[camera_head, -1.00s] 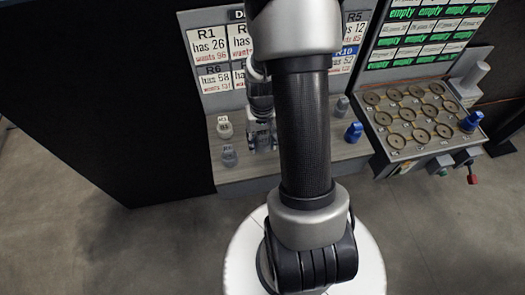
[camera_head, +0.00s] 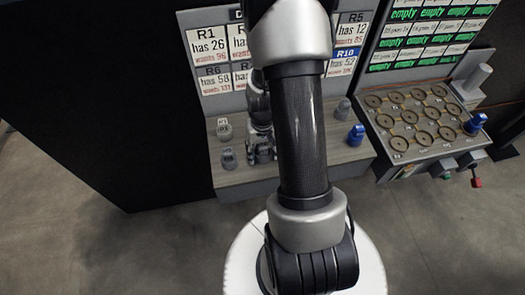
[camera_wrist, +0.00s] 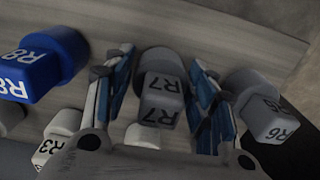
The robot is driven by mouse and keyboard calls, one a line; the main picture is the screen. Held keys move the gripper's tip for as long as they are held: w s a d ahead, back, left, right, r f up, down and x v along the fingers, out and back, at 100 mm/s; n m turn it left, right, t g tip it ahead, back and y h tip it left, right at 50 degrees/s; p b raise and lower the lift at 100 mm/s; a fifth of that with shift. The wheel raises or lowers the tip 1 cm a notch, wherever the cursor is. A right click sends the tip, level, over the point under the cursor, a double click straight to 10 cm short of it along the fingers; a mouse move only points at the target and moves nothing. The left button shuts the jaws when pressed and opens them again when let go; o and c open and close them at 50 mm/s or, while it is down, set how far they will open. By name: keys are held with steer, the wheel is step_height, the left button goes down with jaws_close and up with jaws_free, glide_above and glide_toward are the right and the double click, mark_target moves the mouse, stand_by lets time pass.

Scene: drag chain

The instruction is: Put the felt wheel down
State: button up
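My gripper (camera_head: 261,150) is over the left part of the grey bench, partly hidden behind my arm in the head view. In the wrist view my gripper (camera_wrist: 165,105) has its two blue-padded fingers apart, one on each side of a grey round-bodied piece marked R7 (camera_wrist: 160,90). Narrow gaps seem to show beside the R7 piece; contact is not clear. I cannot make out a separate felt wheel between the fingers. Whether the R7 piece is the felt wheel is not clear.
A blue piece marked R8 (camera_wrist: 45,65) and a grey one marked R6 (camera_wrist: 262,105) flank the gripper closely. An R3 piece (camera_wrist: 55,140) is behind. A tray (camera_head: 418,155) of round discs stands at right. Label boards (camera_head: 207,52) rise behind the bench.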

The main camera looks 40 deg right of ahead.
steer(key=shift+o, duration=1)
step_height(320, 180, up, 12)
steer(key=p, duration=0.4)
steer(key=shift+f+p, duration=0.1)
steer(key=shift+p, duration=0.3)
steer(key=w+a+r+n+t, duration=0.1)
steer(key=a+r+n, duration=0.1)
steer(key=a+r, duration=0.5)
steer(key=s+a+r+n+t, duration=0.1)
steer(key=s+a+r+n, duration=0.1)
steer(key=s+a+r, duration=0.3)
steer(key=s+a+r+n+t, duration=0.2)
steer(key=s+a+r, duration=0.3)
steer(key=a+r, duration=0.3)
step_height(320, 180, up, 4)
steer(key=shift+s+f+t, duration=0.15)
steer(key=shift+s+t, duration=0.15)
